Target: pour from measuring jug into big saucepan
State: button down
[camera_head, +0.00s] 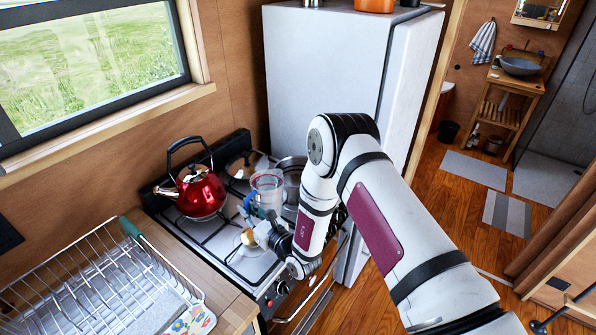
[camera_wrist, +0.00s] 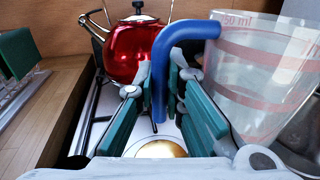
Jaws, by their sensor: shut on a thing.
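The measuring jug (camera_head: 267,186) is clear with red markings and a blue handle (camera_wrist: 159,75). My gripper (camera_head: 262,226) is shut on that handle, with its green-padded fingers (camera_wrist: 165,112) on either side of it. The jug looks about upright above the stove, and its clear wall (camera_wrist: 262,85) fills the right of the wrist view. I cannot tell what is inside it. A big silver saucepan (camera_head: 293,168) stands on the stove just behind and right of the jug, partly hidden by the jug and my arm.
A red kettle (camera_head: 201,192) stands on the left of the stove. A lidded pan (camera_head: 246,165) is at the back. A round golden item (camera_head: 248,237) lies near my gripper. A dish rack (camera_head: 95,285) is at the left; a white fridge (camera_head: 325,75) stands behind.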

aim_at(250, 198)
jog(key=shift+w+d+r+m, duration=0.1)
jog(key=shift+w+r+m, duration=0.05)
jog(key=shift+r+m, duration=0.3)
jog(key=shift+w+d+r+m, duration=0.15)
jog(key=shift+w+r+m, duration=0.05)
jog(key=shift+r, duration=0.4)
jog(key=shift+w+d+r+m, duration=0.1)
jog(key=shift+w+r+m, duration=0.05)
jog(key=shift+r+m, duration=0.3)
jog(key=shift+w+d+r, duration=0.1)
jog(key=shift+w+r, duration=0.05)
jog(key=shift+r, duration=0.25)
jog(key=shift+w+d+r+m+b, duration=0.25)
jog(key=shift+r+m, duration=0.15)
jog(key=shift+r, duration=0.15)
jog(key=shift+w+d+r+m+b, duration=0.15)
jog(key=shift+w+r+m, duration=0.1)
jog(key=shift+r+m, duration=0.2)
jog(key=shift+w+d+r+m+g+b, duration=0.25)
jog(key=shift+w+d+r+m+b, duration=0.15)
jog(key=shift+r, duration=0.3)
jog(key=shift+w+d+r+m+g+b, duration=0.2)
jog(key=shift+w+d+r+m+b, duration=0.1)
jog(key=shift+w+r+m, duration=0.25)
jog(key=shift+w+d+r+m+g+b, duration=0.25)
jog(key=shift+w+d+r+m+b, duration=0.1)
jog(key=shift+r, duration=0.45)
